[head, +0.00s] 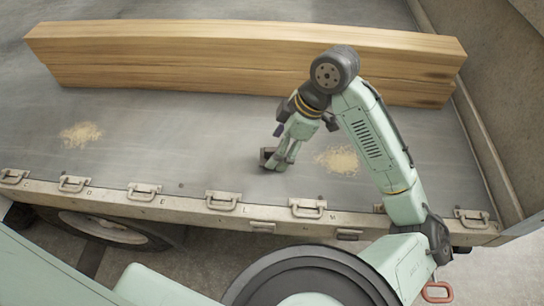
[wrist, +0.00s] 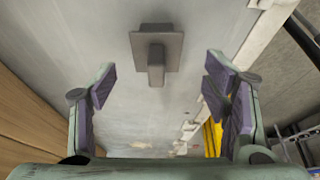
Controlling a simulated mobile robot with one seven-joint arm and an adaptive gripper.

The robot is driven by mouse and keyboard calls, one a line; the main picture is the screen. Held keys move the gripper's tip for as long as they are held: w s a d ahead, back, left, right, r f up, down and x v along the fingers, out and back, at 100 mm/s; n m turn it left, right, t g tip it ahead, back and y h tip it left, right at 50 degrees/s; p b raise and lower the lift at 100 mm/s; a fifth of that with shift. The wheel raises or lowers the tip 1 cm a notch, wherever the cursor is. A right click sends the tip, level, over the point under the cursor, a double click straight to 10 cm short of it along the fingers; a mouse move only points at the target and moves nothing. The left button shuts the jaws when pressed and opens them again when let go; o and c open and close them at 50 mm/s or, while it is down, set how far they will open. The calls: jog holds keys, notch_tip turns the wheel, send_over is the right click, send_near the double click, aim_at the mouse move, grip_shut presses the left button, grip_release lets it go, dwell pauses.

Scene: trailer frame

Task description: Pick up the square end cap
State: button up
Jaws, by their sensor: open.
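The square end cap (wrist: 138,42) is in the upper middle of the wrist view, a grey-brown square plate with a block-like stub pointing towards my gripper. It lies on the grey trailer bed. In the head view, a small dark piece (head: 264,154) at the fingertips is likely the same cap, partly hidden by my gripper. My gripper (wrist: 160,88) is open, its purple-padded fingers wide apart. The stub's end lies between the fingers in the picture, with clear gaps on both sides. I see no contact. My gripper also shows in the head view (head: 275,163), pointing down at the bed.
Long wooden beams (head: 230,55) lie stacked across the back of the bed. Sawdust patches (head: 82,134) lie left and right of my gripper. The bed's front rail (head: 165,205) carries several metal latches. A side wall (head: 480,130) bounds the right. The bed left of my gripper is mostly clear.

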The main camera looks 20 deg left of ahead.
aim_at(274, 149)
jog(key=shift+x, duration=1.95)
jog(key=shift+w+a+r, duration=0.1)
jog(key=shift+w+a, duration=0.05)
jog(key=shift+c, duration=0.5)
jog(key=c, duration=1.4)
jog(key=shift+p, duration=0.3)
